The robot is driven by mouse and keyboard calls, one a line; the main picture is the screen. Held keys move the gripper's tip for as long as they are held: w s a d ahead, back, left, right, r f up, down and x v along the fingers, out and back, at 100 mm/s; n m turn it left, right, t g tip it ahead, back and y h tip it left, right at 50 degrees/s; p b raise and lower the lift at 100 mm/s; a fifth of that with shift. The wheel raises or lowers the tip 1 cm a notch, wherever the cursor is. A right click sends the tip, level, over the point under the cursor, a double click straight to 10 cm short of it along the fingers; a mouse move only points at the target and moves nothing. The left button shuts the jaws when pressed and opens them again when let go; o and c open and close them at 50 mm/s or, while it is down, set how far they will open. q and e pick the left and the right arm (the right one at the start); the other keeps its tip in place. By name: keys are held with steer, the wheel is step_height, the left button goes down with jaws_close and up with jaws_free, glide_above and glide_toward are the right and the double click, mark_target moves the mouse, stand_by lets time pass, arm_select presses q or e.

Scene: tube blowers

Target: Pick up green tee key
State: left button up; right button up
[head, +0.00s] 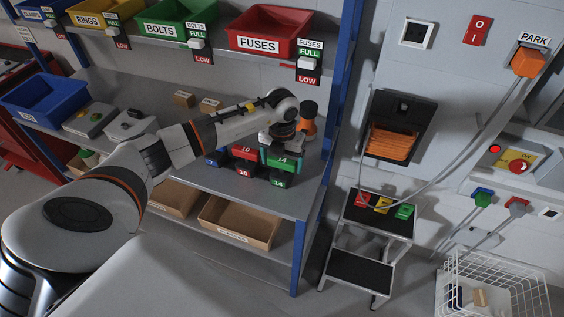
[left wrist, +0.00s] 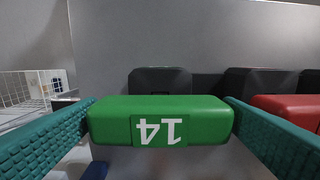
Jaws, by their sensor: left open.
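The green tee key (head: 287,162), marked 14, is at the right end of a row of keys on the grey bench. My left gripper (head: 282,157) is over it, with teal fingers at either side. In the left wrist view the green tee key (left wrist: 205,107) lies across the gap between the fingertips of my open left gripper (left wrist: 160,108), its number upside down. The fingertips are very close to both its ends; I cannot tell whether they touch. Part of the key is hidden by the gripper in the head view. My right gripper is not in view.
A red key (head: 243,152) marked 10 stands just left of the green one; it also shows in the left wrist view (left wrist: 290,108). An orange and black object (head: 308,122) stands behind. A blue shelf post (head: 298,255) is to the right.

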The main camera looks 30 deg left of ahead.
arm_select(q)
steer(key=c, duration=0.8)
